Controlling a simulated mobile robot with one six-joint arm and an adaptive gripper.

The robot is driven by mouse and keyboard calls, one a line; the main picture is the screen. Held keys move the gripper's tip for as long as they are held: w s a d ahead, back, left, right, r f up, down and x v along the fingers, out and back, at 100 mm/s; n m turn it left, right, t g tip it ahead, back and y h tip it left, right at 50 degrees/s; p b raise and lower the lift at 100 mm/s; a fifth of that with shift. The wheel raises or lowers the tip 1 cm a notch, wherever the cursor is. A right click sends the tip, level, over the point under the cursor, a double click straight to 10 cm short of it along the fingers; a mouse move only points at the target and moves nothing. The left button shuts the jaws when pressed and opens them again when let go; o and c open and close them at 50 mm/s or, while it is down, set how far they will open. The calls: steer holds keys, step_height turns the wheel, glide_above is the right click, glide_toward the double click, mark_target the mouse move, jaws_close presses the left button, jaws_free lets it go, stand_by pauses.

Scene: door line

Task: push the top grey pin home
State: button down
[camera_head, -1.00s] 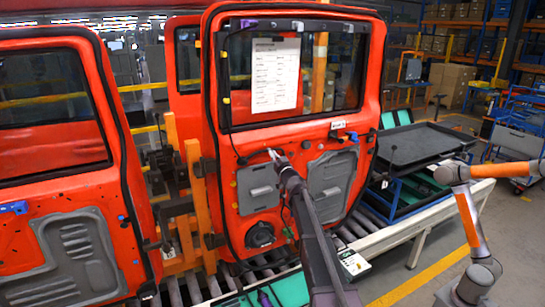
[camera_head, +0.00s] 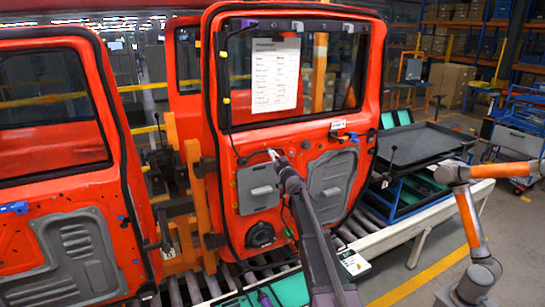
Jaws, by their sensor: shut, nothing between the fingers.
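The red door (camera_head: 250,140) stands upright in the middle of the view, with its inner side facing me. My gripper (camera_head: 273,155) is at the door's panel, just below the window and above the left grey cover (camera_head: 258,189). Its fingertips are shut and look empty. They are at or very close to the red surface; I cannot tell whether they touch. The top grey pin cannot be made out at this size; my gripper may hide it.
A paper sheet (camera_head: 275,75) hangs on the door's window. A right grey cover (camera_head: 331,186) and a black speaker (camera_head: 260,235) sit lower on the door. Another red door (camera_head: 60,150) stands at left. A black tray (camera_head: 425,143) and an orange-grey robot arm (camera_head: 468,215) are at right.

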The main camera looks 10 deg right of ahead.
steer(key=shift+w+a, duration=0.25)
steer(key=shift+w, duration=0.6)
stand_by(0.7)
steer(key=shift+s, duration=0.1)
steer(key=s+d, duration=0.2)
steer(key=s, duration=0.4)
steer(key=shift+s, duration=0.25)
stand_by(0.4)
stand_by(0.4)
